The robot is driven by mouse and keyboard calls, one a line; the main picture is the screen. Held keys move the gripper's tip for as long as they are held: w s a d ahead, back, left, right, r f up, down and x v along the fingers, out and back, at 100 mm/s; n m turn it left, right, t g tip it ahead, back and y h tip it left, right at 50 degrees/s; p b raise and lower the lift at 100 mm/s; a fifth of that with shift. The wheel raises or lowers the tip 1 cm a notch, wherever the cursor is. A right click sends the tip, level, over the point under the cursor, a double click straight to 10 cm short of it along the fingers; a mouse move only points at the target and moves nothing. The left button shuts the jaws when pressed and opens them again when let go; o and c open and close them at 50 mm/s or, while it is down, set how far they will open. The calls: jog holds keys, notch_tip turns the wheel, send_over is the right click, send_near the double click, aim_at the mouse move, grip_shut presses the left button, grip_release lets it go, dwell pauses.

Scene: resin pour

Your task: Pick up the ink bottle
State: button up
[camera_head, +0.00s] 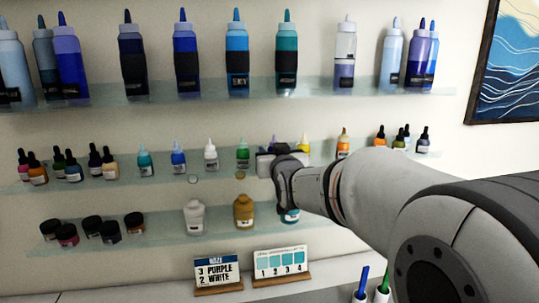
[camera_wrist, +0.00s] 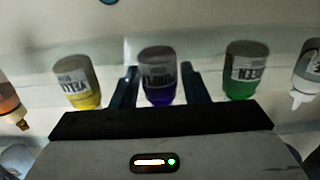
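A purple ink bottle (camera_wrist: 158,77) stands between my gripper's two dark fingers in the wrist view, which shows the bottles upside down. My gripper (camera_wrist: 160,84) is open, with one finger on each side of the bottle and a narrow gap visible at the right finger. In the head view my gripper (camera_head: 268,162) is at the middle shelf, between a green bottle (camera_head: 243,156) and a yellow bottle (camera_head: 303,147). In the wrist view the yellow bottle (camera_wrist: 77,82) is left and the green bottle (camera_wrist: 243,72) right.
The middle glass shelf (camera_head: 125,174) also holds blue, white, teal and orange bottles. Large squeeze bottles line the upper shelf (camera_head: 210,88). Jars and bottles stand on the lower shelf (camera_head: 165,232).

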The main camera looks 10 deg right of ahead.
jog(key=c, duration=0.7)
